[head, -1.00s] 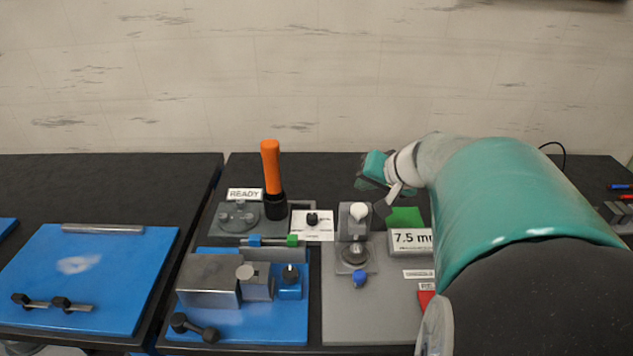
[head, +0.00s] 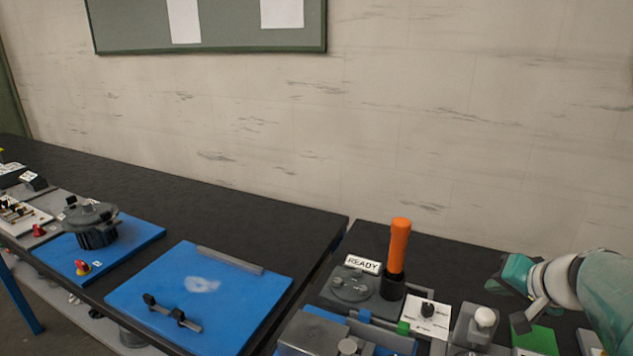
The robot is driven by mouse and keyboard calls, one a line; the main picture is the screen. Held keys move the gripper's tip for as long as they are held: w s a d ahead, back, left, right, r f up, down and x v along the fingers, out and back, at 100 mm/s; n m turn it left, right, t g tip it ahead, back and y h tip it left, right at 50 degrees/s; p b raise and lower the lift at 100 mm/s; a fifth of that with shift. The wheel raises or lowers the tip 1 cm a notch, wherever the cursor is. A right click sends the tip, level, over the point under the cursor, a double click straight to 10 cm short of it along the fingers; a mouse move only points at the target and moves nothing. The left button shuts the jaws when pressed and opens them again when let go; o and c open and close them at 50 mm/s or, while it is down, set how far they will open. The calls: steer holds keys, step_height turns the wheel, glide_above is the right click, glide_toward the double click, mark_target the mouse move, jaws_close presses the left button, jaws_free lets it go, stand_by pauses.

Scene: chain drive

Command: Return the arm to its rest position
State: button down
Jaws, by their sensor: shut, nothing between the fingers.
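My gripper (head: 502,284) is at the right of the head view, at the end of my teal and white arm, above the rear of the right-hand bench. Its fingers are small and partly turned away; they look closed with nothing held. It is right of the orange-handled tool (head: 399,246), which stands upright in a dark holder, and apart from it. A grey block with a white knob (head: 485,317) is below and in front of the gripper. The rest of my arm runs out of the right edge.
A READY sign (head: 363,263) stands behind a grey round fixture (head: 350,284). The left bench carries a blue plate (head: 225,318) with a black-knobbed bar (head: 172,314), and a dark geared unit (head: 92,222) on another blue plate. A green board (head: 210,30) hangs on the wall. Free dark bench top lies along the back.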

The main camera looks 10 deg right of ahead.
steer(key=s+a+n+g, duration=0.1)
steer(key=s+a+n, duration=0.2)
steer(key=a, duration=0.5)
steer(key=s+a+f+n+g, duration=0.1)
steer(key=s+a+n, duration=0.1)
steer(key=a, duration=0.7)
steer(key=s+a+n+g, duration=0.1)
steer(key=s+a+n, duration=0.2)
steer(key=a, duration=0.6)
steer(key=shift+s+a+f+n, duration=0.15)
steer(key=shift+s+n, duration=0.15)
steer(key=shift+s, duration=0.4)
